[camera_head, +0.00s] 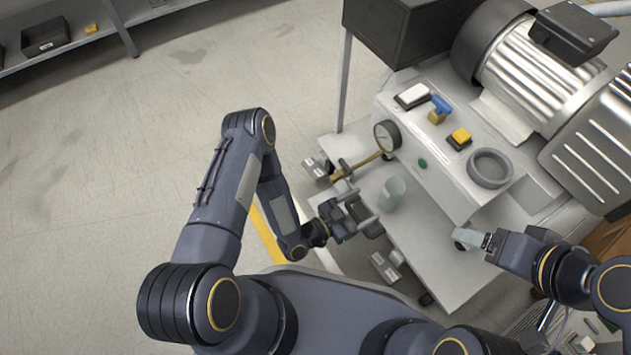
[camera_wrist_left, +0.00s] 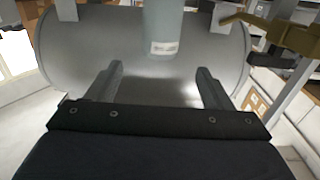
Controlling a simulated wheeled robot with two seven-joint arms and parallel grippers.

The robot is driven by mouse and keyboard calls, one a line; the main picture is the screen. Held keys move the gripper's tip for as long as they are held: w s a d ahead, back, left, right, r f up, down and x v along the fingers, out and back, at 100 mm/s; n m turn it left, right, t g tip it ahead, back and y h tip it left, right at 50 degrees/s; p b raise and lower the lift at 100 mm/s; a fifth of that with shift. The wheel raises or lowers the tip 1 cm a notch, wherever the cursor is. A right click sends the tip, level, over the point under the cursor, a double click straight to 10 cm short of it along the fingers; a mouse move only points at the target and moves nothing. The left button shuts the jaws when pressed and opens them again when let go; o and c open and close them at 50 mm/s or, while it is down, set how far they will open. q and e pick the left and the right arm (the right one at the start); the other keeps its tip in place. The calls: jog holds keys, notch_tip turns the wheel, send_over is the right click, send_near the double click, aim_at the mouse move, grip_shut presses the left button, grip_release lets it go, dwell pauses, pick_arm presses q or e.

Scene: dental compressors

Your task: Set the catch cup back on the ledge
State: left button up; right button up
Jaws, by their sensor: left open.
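The catch cup (camera_head: 391,193) is a pale grey-green cup at the front of the compressor, over a light grey ledge (camera_head: 425,245). It looks roughly upright; I cannot tell whether its base touches the ledge. My left gripper (camera_head: 366,209) is open and empty just left of the cup. In the left wrist view a grey-green cylinder with a white label, seemingly the cup (camera_wrist_left: 163,25), is beyond and between the open fingertips (camera_wrist_left: 160,75), apart from them. My right gripper (camera_head: 470,238) is at the ledge's right; a pale shape at its tips is unclear.
A pressure gauge (camera_head: 387,136) on a brass pipe (camera_head: 357,166) sits close above the left gripper. The white panel holds a blue-handled valve (camera_head: 440,108), yellow button (camera_head: 460,137) and grey ring (camera_head: 489,168). A large grey tank (camera_wrist_left: 100,50) lies behind the cup.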

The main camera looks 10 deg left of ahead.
pick_arm(q)
jog(key=w+a+r+g+y, duration=0.1)
jog(key=w+a+r+y, duration=0.3)
jog(key=w+a+r, duration=0.5)
jog(key=a+r+n+g+y, duration=0.2)
jog(key=a+r+n+y, duration=0.25)
jog(key=a+r, duration=0.7)
jog(key=s+a+r+n+g+y, duration=0.1)
jog(key=s+a+r+n+y, duration=0.2)
jog(key=s+r, duration=0.6)
jog(key=s+r+n+g+h, duration=0.1)
jog(key=s, duration=0.8)
jog(key=s+d+r+n+g+h, duration=0.1)
jog(key=s+n+g, duration=0.1)
jog(key=s, duration=0.7)
jog(key=shift+s+d+r, duration=0.2)
jog(key=shift+d+r, duration=0.05)
jog(key=shift+d, duration=0.05)
